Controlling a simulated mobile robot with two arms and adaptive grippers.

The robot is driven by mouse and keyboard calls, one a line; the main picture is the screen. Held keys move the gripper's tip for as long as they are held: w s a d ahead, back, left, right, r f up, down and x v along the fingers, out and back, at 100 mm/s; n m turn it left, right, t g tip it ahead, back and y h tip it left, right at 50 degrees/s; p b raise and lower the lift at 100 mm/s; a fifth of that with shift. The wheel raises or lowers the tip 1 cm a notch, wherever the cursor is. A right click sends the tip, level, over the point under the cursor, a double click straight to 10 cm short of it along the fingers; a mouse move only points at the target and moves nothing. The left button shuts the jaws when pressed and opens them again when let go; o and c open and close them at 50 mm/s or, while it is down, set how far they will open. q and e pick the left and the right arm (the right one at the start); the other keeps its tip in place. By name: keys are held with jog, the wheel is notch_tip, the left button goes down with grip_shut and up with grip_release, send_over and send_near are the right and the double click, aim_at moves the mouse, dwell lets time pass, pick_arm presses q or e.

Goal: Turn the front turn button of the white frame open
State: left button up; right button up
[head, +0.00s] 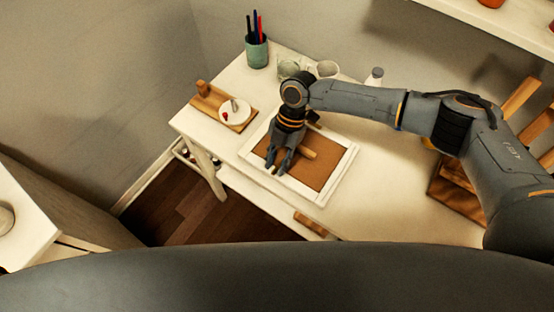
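The white frame (336,182) lies flat on the white desk, its brown back panel (325,170) facing up. A short light-wood piece (307,153) shows on the panel just right of my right gripper; I cannot tell if it is a turn button. My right gripper (277,169) points down over the frame's left front part, its fingertips by the front rail. Its two fingers look apart, with nothing seen between them. The front turn button cannot be made out; the fingers may cover it. My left gripper is out of view.
A wooden board with a white dish (235,111) lies left of the frame. A green pen cup (256,51), glass cups (327,69) and a small bottle (374,76) stand behind. A wooden rack (458,190) is at the right. The desk in front right is clear.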

jog(key=shift+c, duration=0.5)
grip_shut()
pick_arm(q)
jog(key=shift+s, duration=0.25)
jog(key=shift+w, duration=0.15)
